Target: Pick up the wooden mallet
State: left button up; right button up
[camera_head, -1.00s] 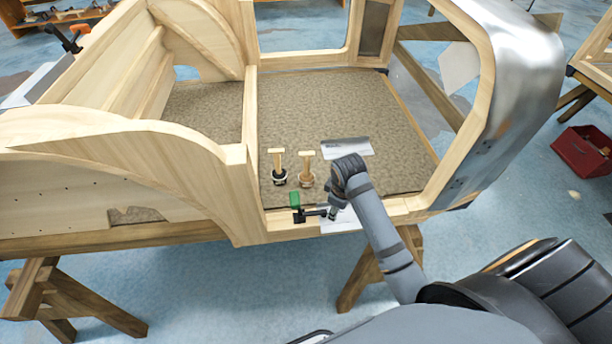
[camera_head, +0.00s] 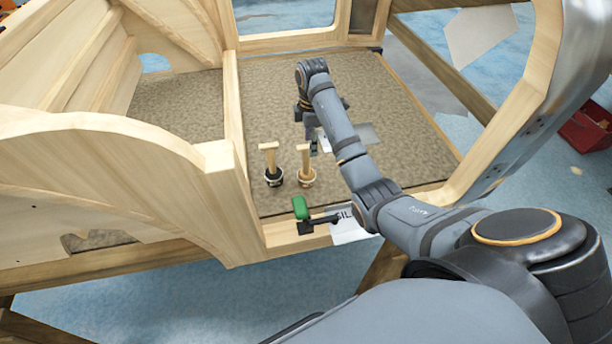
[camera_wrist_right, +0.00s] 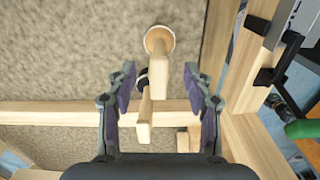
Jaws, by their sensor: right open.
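Two mallet-like tools stand upright on the brown mat (camera_head: 370,100). The all-pale wooden mallet (camera_head: 305,160) is on the right in the head view. The tool with a dark band (camera_head: 270,160) stands on its left. My right gripper (camera_head: 312,147) is over the mat just behind them, apart from both. In the wrist view my right gripper (camera_wrist_right: 162,105) is open, its fingers spread to either side. The pale mallet (camera_wrist_right: 190,95) and the dark-banded tool (camera_wrist_right: 144,110) both show between the fingers, with no visible grip. My left gripper is out of view.
A black clamp with a green handle (camera_head: 300,207) sits on the front sill (camera_head: 300,240). A flat grey plate (camera_head: 360,135) lies on the mat beside my right arm. Wooden frame walls (camera_head: 235,150) rise at the left. The rear mat is clear.

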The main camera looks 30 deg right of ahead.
aim_at(307, 161)
jog(key=f, duration=0.5)
jog(key=a+f+b, duration=0.1)
jog(key=f, duration=0.2)
jog(key=shift+w+a+f, duration=0.1)
jog(key=shift+w, duration=0.15)
jog(key=shift+f, duration=0.45)
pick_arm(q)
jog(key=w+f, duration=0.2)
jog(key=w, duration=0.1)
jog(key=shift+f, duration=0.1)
pick_arm(e)
grip_shut()
jog(key=shift+r, duration=0.15)
